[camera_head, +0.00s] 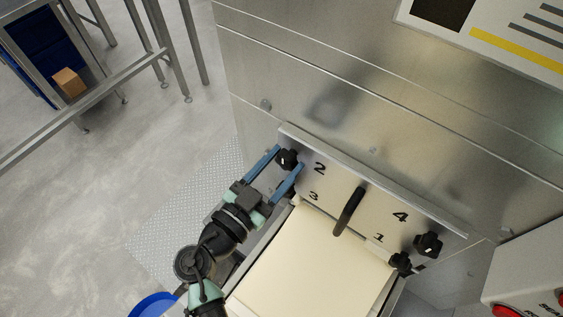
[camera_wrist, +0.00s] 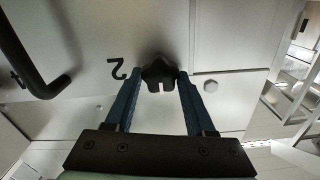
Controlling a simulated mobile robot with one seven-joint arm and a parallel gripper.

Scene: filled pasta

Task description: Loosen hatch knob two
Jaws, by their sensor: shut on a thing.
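Knob two (camera_head: 287,159) is a black lobed knob at the upper left corner of the hatch (camera_head: 330,190), beside the printed "2". In the wrist view the same knob (camera_wrist: 161,73) sits between the tips of my gripper (camera_wrist: 157,82), beside an upside-down "2". My gripper (camera_head: 287,164) has blue fingers, one on each side of the knob, and is shut on it. The hatch's black bar handle (camera_head: 349,211) stands at its middle. The finger contact faces are partly hidden.
Black knobs near "4" (camera_head: 428,244) and "1" (camera_head: 401,262) are on the hatch's right. A cream sheet-like surface (camera_head: 305,265) lies below the hatch. A white box with red buttons (camera_head: 506,311) is at the lower right. A blue round container (camera_head: 153,304) stands at the bottom left.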

